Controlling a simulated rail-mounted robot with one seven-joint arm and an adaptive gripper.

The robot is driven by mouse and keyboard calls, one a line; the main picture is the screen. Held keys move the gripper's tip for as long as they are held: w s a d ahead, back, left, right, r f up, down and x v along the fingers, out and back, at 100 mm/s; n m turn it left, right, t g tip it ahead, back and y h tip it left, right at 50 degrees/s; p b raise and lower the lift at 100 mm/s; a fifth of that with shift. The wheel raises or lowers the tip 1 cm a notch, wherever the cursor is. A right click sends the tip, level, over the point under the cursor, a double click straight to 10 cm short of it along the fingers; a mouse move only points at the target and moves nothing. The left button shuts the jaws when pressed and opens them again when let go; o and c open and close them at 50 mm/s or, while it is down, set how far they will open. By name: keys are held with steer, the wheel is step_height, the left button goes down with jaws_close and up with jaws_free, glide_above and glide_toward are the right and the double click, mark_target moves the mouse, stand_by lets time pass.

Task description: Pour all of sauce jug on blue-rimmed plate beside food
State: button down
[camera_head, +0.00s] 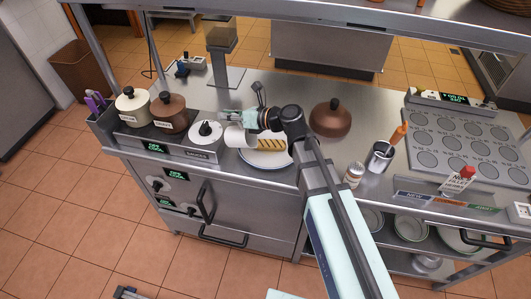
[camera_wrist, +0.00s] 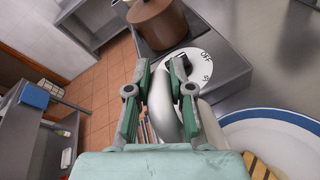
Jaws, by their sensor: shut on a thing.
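The white sauce jug (camera_head: 239,136) is held by my gripper (camera_head: 231,115) above the left edge of the blue-rimmed plate (camera_head: 262,159). The jug looks tilted in the head view; its inside and any sauce are hidden. In the wrist view my gripper (camera_wrist: 160,80) is shut on the pale jug (camera_wrist: 163,105) between its two fingers. The blue-rimmed plate also shows at the lower right there (camera_wrist: 285,120). The striped golden food (camera_head: 271,145) lies on the plate, just right of the jug; its corner shows in the wrist view (camera_wrist: 258,167). I see no sauce on the visible plate.
A shaker (camera_head: 353,175) and utensil holder (camera_head: 380,157) stand farther right.

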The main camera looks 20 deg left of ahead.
steer(key=shift+a+r+h+p, duration=0.4)
steer(key=shift+a+h+p, duration=0.1)
steer(key=shift+p, duration=1.35)
steer(key=shift+a+h+p, duration=0.35)
steer(key=shift+h+p, duration=0.05)
steer(key=shift+p, duration=0.6)
steer(key=shift+w+a+f+h+b, duration=0.1)
steer(key=shift+a+f+h+b, duration=0.15)
steer(key=shift+f+h+b, duration=0.1)
steer(key=shift+a+f+h, duration=0.85)
steer(key=shift+f+h, duration=0.2)
steer(key=shift+h, duration=0.1)
steer(key=a+h, duration=0.1)
steer(key=a+f+h, duration=0.1)
steer(key=a+h, duration=0.3)
steer(key=shift+w+a+f+g, duration=0.2)
steer(key=shift+w+f+g, duration=0.1)
steer(key=shift+f+g, duration=0.1)
steer(key=shift+a+r+h, duration=0.3)
steer(key=shift+a+h, duration=0.35)
steer(key=shift+h, duration=0.15)
steer(key=shift+s+a+r+h, duration=0.1)
steer(key=shift+a+h, duration=0.1)
steer(key=shift+h, duration=0.35)
steer(key=shift+a+r+h, duration=0.1)
steer(key=shift+a+h, duration=0.05)
steer(key=shift+h, duration=0.4)
